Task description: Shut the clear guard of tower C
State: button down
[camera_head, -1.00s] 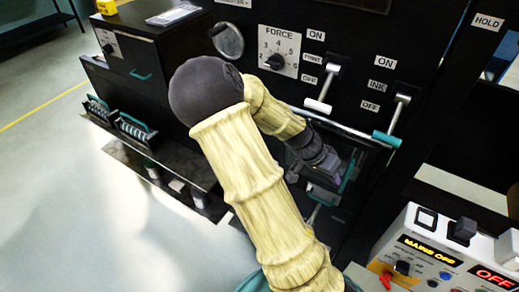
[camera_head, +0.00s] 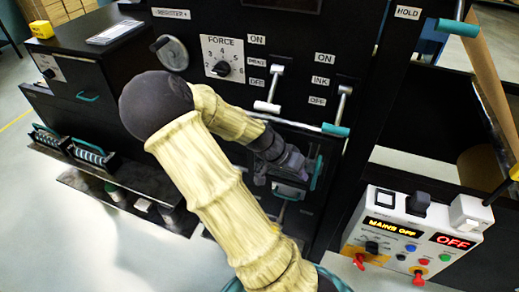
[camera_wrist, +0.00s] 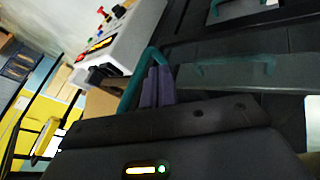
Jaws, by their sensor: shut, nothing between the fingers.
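My gripper (camera_head: 294,164) is at the lower front of the black press tower, with my arm hiding part of that area. In the wrist view its purple fingers (camera_wrist: 158,86) are together with nothing between them. A teal handle (camera_head: 318,172) is just right of the gripper. In the wrist view a teal bent bar (camera_wrist: 138,78) runs close beside the fingers; I cannot tell whether they touch. A see-through panel (camera_wrist: 215,78) with a teal edge, seemingly the clear guard, lies to the right of the fingers. No letter C is readable, and how far the guard stands open is unclear.
A silver bar with a teal grip (camera_head: 335,130) crosses above the gripper, below the print lever (camera_head: 270,88) and ink lever (camera_head: 340,100). A white control box (camera_head: 405,232) stands at right.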

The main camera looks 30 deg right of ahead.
jog(key=w+f+v, duration=0.1)
jog(key=w+v, duration=0.1)
jog(key=v, duration=0.9)
jog(key=shift+a, duration=0.45)
jog(key=shift+r, duration=0.1)
jog(key=s+a+f+n+t+y, duration=0.2)
jog(key=s+a+f+n+y, duration=0.15)
jog(key=a+f+n, duration=0.2)
jog(key=s+a+r+n+t+y, duration=0.2)
jog(key=a+r+n+t+y, duration=0.1)
jog(key=a+n, duration=0.5)
jog(key=shift+s+a+r, duration=0.35)
jog(key=shift+r, duration=0.25)
jog(key=shift+y, duration=0.25)
